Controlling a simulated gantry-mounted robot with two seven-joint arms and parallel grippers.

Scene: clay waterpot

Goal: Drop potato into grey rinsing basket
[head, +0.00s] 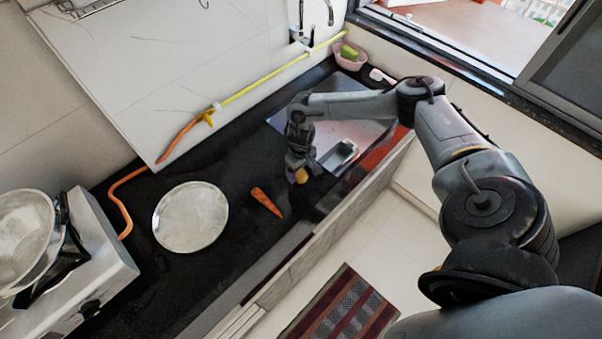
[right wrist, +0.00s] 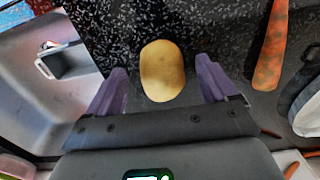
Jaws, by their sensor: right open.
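The potato (head: 301,176) is a small tan oval on the black counter, partly hidden by my right gripper (head: 297,172) in the head view. In the right wrist view, the whole potato (right wrist: 162,70) shows between the two purple fingers of my right gripper (right wrist: 160,88). The fingers are open, with a gap on each side of the potato. A grey rectangular container (head: 340,155), which looks like the rinsing basket, sits by the sink just right of the gripper. Part of it (right wrist: 62,60) shows at the left of the right wrist view. My left gripper is out of view.
An orange carrot (head: 266,202) lies left of the potato, and a round metal plate (head: 190,217) lies beyond it. A stove (head: 98,262) with a pan (head: 22,238) is at the far left. A pink bowl (head: 348,58) stands at the back. The counter's front edge is close to the gripper.

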